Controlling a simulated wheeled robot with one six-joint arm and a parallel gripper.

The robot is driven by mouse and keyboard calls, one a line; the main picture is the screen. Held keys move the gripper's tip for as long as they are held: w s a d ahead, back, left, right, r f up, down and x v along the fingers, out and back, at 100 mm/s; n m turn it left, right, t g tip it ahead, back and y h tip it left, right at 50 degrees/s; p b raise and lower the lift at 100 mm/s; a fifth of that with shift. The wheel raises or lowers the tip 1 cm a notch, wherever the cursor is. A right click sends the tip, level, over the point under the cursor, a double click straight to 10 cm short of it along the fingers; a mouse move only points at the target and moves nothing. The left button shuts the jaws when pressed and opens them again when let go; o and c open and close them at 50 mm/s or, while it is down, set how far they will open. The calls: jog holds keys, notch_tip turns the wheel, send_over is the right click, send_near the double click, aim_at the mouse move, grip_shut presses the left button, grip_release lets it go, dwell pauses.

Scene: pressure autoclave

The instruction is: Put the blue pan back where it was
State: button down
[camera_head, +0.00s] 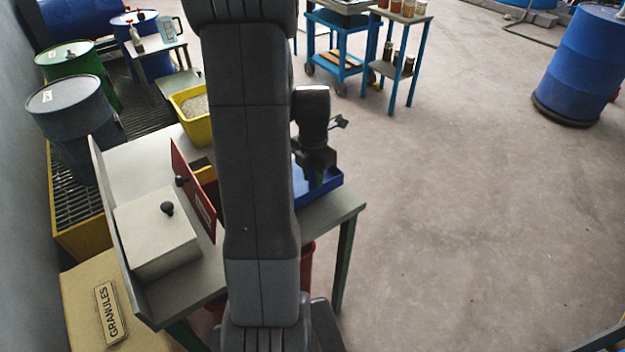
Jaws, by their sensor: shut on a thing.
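The blue pan (328,184) shows at the right end of the grey bench (338,208), just right of my arm. My arm hides its left part. My gripper (316,181) points down at the pan and is shut on it. The fingertips are small and dark, so the exact grip point is hard to see. I cannot tell whether the pan rests on the bench or hangs just above it.
On the bench stand a pale box with a black knob (158,235) and an upright red panel (193,190). A yellow tub of granules (190,118) is behind. Blue carts (340,45) stand farther back.

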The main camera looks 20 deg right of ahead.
jog(key=shift+f, duration=0.9)
jog(key=shift+f, duration=0.2)
jog(key=c, duration=1.1)
grip_release()
jog(key=shift+r, duration=0.1)
jog(key=shift+c, duration=0.2)
notch_tip(320, 180, up, 12)
jog(key=shift+r, duration=0.1)
